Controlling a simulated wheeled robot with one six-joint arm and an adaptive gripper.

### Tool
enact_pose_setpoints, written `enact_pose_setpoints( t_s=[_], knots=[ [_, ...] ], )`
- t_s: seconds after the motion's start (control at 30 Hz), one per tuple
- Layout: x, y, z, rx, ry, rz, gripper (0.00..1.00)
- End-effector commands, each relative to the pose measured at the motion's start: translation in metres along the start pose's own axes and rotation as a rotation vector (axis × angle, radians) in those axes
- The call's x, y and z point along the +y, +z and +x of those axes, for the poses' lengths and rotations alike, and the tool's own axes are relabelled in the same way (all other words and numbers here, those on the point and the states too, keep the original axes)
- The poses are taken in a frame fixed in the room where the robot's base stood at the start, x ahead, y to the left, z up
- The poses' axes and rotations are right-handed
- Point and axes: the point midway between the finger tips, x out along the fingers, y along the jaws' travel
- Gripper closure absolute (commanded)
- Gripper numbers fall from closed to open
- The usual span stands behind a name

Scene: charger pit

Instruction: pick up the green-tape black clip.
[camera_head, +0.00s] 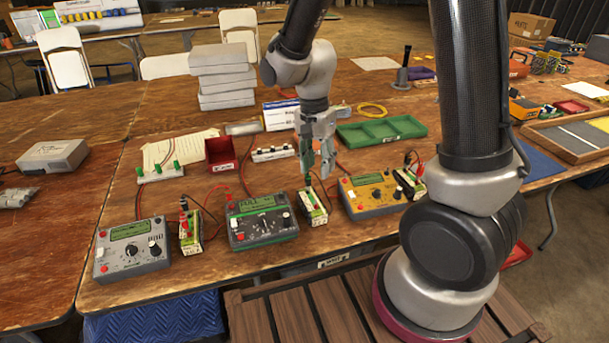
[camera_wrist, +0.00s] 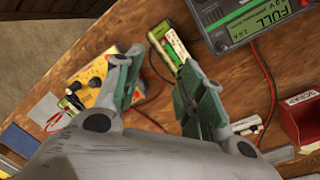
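My gripper (camera_head: 317,170) hangs over the middle battery holder (camera_head: 314,210), beside the dark charger with the green edge (camera_head: 263,222). In the wrist view its two green-padded fingers (camera_wrist: 160,66) are spread apart. The middle holder (camera_wrist: 168,44), with its green and white cell, shows just beyond the gap. A small dark upright piece (camera_head: 308,184) stands at that holder under the fingers; it looks like a black clip. Its green tape cannot be made out. The fingers partly hide it, and I see nothing held.
A yellow charger (camera_head: 371,195) and another clipped holder (camera_head: 408,184) stand to the right. A grey charger (camera_head: 130,252) and its clipped holder (camera_head: 190,232) are at the left. A green tray (camera_head: 381,131) and red bin (camera_head: 221,152) lie behind. Loose wires cross the table.

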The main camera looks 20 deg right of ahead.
Motion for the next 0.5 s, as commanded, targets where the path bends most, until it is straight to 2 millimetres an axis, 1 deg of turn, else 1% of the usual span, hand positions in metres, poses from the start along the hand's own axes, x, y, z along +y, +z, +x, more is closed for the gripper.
enact_pose_setpoints(
  t_s=[0.03,0.1,0.2,0.3,0.37,0.5],
  knots=[
    [-0.01,-0.004,0.0,0.007,-0.027,0.135,0.61],
    [-0.022,-0.008,-0.005,0.011,-0.073,0.314,0.61],
    [-0.029,-0.01,-0.006,0.006,-0.103,0.5,0.61],
    [-0.031,-0.011,-0.006,0.001,-0.115,0.605,0.61],
    [-0.031,-0.011,-0.003,-0.001,-0.114,0.634,0.61],
    [-0.032,-0.012,0.012,-0.001,-0.11,0.645,0.61]
  ],
)
